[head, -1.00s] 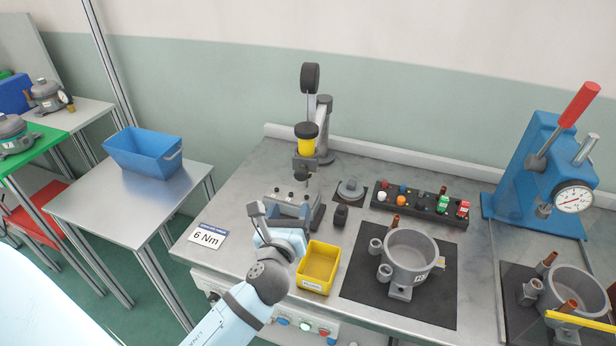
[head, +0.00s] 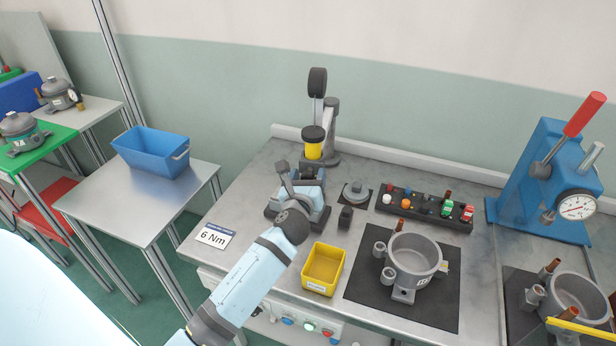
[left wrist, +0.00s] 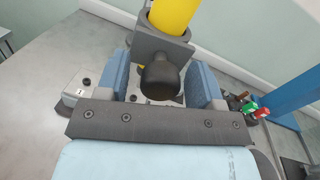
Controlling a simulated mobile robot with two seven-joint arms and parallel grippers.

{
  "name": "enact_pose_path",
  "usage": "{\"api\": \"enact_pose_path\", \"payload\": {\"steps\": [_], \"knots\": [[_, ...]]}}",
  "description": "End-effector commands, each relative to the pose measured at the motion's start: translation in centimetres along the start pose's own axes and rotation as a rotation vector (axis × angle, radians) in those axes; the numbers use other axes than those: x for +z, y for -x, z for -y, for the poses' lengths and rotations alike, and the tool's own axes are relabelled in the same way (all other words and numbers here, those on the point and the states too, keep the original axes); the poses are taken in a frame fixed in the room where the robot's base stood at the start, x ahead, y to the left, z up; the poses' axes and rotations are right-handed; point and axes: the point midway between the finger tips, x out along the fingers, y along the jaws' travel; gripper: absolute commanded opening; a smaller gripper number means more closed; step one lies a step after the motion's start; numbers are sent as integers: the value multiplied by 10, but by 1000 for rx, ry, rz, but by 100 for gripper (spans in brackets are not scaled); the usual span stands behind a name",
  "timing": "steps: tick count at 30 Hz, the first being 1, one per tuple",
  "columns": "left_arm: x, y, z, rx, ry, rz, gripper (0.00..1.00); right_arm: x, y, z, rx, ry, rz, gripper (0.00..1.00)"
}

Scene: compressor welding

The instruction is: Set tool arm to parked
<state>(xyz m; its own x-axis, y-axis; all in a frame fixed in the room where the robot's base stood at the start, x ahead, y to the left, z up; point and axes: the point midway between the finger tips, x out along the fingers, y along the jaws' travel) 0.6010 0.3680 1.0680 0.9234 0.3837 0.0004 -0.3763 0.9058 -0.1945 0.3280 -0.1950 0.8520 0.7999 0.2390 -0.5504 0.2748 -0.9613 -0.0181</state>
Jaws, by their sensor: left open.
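The tool arm (head: 332,130) stands at the back of the bench: a grey post, a black wheel on top and a yellow tool body (head: 314,150) with a black cap. My left gripper (head: 304,178) is open just in front of and below the yellow body. In the left wrist view the yellow body (left wrist: 172,14) sits in a dark grey holder (left wrist: 160,42). A round black knob (left wrist: 160,80) lies between my two blue fingers, with gaps on both sides. My gripper hides the tool's lower part in the head view. My right gripper is not in view.
A yellow bin (head: 323,268), a black mat (head: 365,298) with a grey pot (head: 415,256), and a button strip (head: 425,205) lie right of my arm. A blue press (head: 545,180) stands far right. A "6 Nm" card (head: 214,237) lies left on clear bench.

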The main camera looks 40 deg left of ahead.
Motion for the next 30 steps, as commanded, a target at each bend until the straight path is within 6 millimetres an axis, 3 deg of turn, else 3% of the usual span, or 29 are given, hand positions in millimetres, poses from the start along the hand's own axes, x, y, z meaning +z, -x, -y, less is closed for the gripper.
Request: {"api": "enact_pose_path", "payload": {"steps": [3,11,20,26,30], "knots": [[0,0,0,0,0,0,61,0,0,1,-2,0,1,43],[0,0,0,0,0,0,1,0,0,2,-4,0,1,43],[2,0,-7,-17,-4,-4,0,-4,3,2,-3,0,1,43],[9,-1,-31,-81,-9,-17,0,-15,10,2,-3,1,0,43],[14,-4,-59,-153,-12,-33,0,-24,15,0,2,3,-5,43]]}}
